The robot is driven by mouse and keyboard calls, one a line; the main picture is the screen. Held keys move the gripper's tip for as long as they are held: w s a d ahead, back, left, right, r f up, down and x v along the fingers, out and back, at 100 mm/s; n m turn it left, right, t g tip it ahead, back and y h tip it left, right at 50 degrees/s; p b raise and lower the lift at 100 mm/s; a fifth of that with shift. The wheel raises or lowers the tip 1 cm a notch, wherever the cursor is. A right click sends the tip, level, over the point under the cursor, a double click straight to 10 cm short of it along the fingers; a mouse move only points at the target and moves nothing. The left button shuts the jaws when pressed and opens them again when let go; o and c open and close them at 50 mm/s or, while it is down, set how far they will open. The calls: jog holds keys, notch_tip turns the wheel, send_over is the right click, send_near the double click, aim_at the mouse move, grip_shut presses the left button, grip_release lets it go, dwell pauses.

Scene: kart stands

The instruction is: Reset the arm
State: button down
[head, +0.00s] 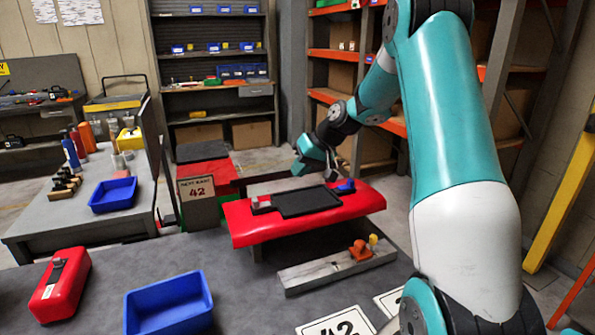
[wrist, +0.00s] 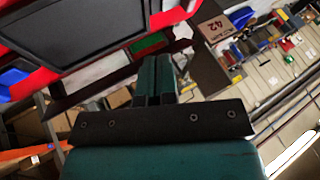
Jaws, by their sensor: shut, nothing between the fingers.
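My arm stretches from the right foreground toward the middle of the head view, bent at the elbow. My gripper (head: 338,167) hangs above the back edge of a red stand (head: 250,228), apart from it and holding nothing. In the wrist view the two teal fingers (wrist: 154,78) lie side by side, shut. The stand has a black panel (head: 305,202) on top, with a small blue piece (head: 346,187) at its right end. The red edge and dark panel also fill the upper left of the wrist view.
A low grey tray (head: 315,277) with small orange and yellow parts lies before the stand. A blue bin (head: 168,304) and a red box (head: 60,287) stand at the front left. A grey bench (head: 65,218) holds another blue bin (head: 113,195). Orange-beamed shelving (head: 330,97) rises behind my arm.

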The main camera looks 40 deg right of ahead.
jog(key=s+a+r+n+g+y, duration=0.1)
jog(key=s+a+r+n+g, duration=0.3)
jog(key=a, duration=0.8)
jog(key=s+a+r+n+t, duration=0.1)
jog(key=s+a+r, duration=0.3)
jog(key=a, duration=0.7)
jog(key=s+a+n+g, duration=0.1)
jog(key=s+a, duration=0.2)
jog(key=s, duration=0.4)
jog(key=s+a+n+g, duration=0.1)
jog(key=s+a+n, duration=0.1)
jog(key=s+a, duration=0.2)
jog(key=s+a+f+n+g, duration=0.1)
jog(key=s+a, duration=0.2)
jog(key=s, duration=0.7)
jog(key=shift+s+a+n+h, duration=0.2)
jog(key=shift+a+n+h, duration=0.1)
jog(key=shift+h, duration=0.1)
jog(key=shift+d, duration=0.15)
